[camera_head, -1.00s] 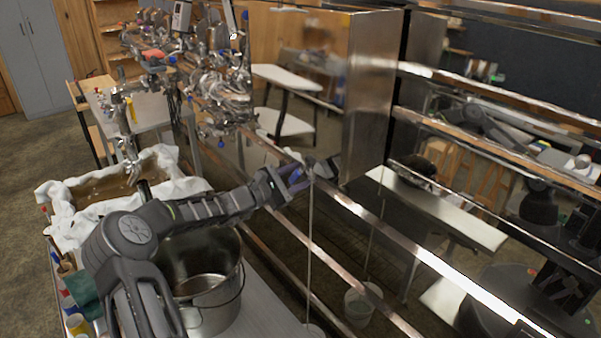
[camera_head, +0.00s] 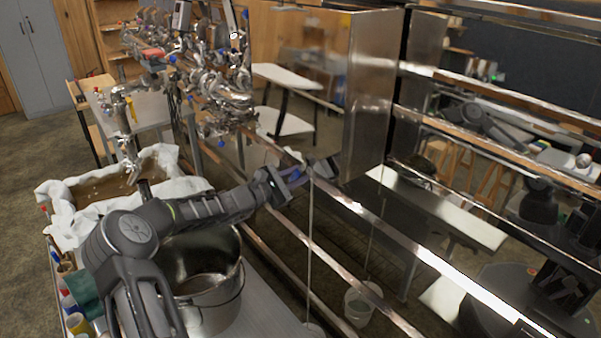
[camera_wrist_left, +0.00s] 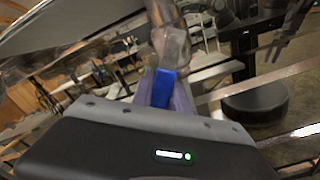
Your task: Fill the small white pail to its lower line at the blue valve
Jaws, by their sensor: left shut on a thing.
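My left gripper (camera_head: 306,173) is at the shiny metal side of the evaporator. In the left wrist view it is shut on the blue valve handle (camera_wrist_left: 163,88), below a metal fitting (camera_wrist_left: 172,45). A thin pale line, like a stream, (camera_head: 310,245) hangs straight down from beside the gripper. It ends at a whitish rim at the bottom edge of the head view, perhaps the small white pail (camera_head: 314,330). A white pail shape also shows, apparently mirrored, in the metal (camera_head: 361,302). The pail's lines and level cannot be made out. My right gripper is out of view.
A large steel pot (camera_head: 212,298) stands on the bench (camera_head: 265,310) beneath my left arm. A cloth-lined tub (camera_head: 75,212) of brown liquid is at the left. Pipes and valves (camera_head: 222,95) crowd the back. Copper-coloured rails (camera_head: 430,262) cross the mirror-like metal side.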

